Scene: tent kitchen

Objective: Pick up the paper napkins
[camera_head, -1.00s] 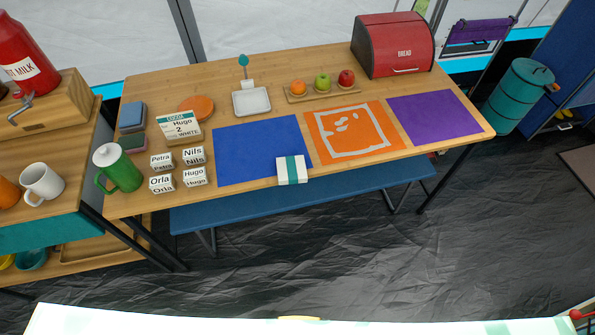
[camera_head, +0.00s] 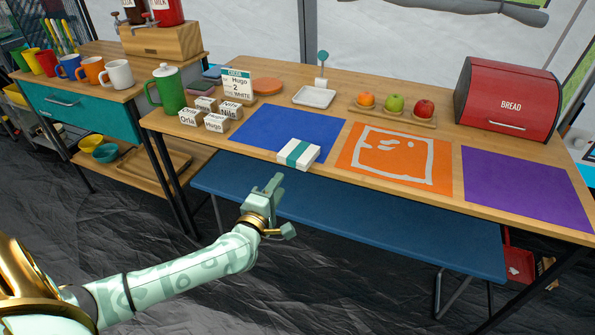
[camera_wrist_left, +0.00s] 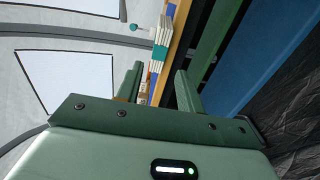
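The paper napkins (camera_head: 298,154) are a white stack with a teal band. They lie at the front edge of the wooden table, over the near edge of the blue mat, sticking out a little past it. In the left wrist view the napkin stack (camera_wrist_left: 160,42) shows edge-on beyond the fingers, between their tips. My left gripper (camera_head: 283,205) is open and empty, in front of and below the table edge, apart from the napkins. Its two spread fingers also show in the left wrist view (camera_wrist_left: 159,72). My right gripper is not in view.
The wooden table carries a blue mat (camera_head: 265,125), an orange mat (camera_head: 436,184) and a purple mat (camera_head: 520,188). Name blocks (camera_head: 215,122) and a green pitcher (camera_head: 168,90) stand left of the napkins. A blue bench (camera_head: 350,220) runs below the table front.

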